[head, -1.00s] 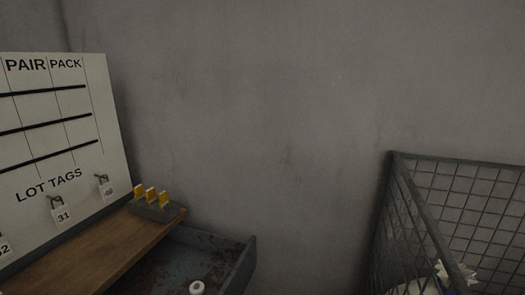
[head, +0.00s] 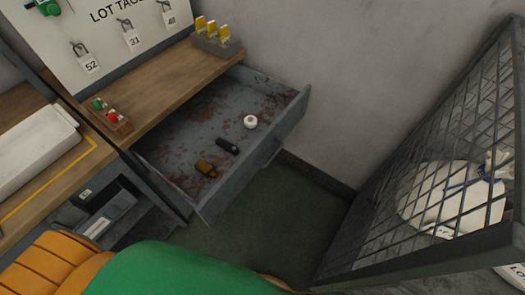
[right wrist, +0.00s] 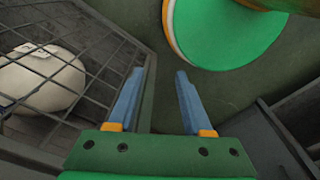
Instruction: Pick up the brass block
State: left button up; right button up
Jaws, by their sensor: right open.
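A small brownish-gold piece (head: 206,168), which looks like the brass block, lies in the open drawer (head: 178,140) near its front edge in the head view. Its exact shape is hard to tell at this size. My right gripper (right wrist: 158,76) is open and empty in the right wrist view, with its two blue fingers apart above the dark green floor. The right wrist view does not show the brass piece. My left gripper is in neither current view.
A dark cylinder (head: 228,146) and a white round piece (head: 250,122) share the drawer. A wooden shelf (head: 150,85) overhangs its back. A mesh cage (head: 430,190) holding a white sack (head: 418,197) stands at right; the sack also shows in the right wrist view (right wrist: 40,80). Floor (head: 255,222) between is clear.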

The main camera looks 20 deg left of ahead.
aim_at(203, 167)
jog(key=u, duration=1.2)
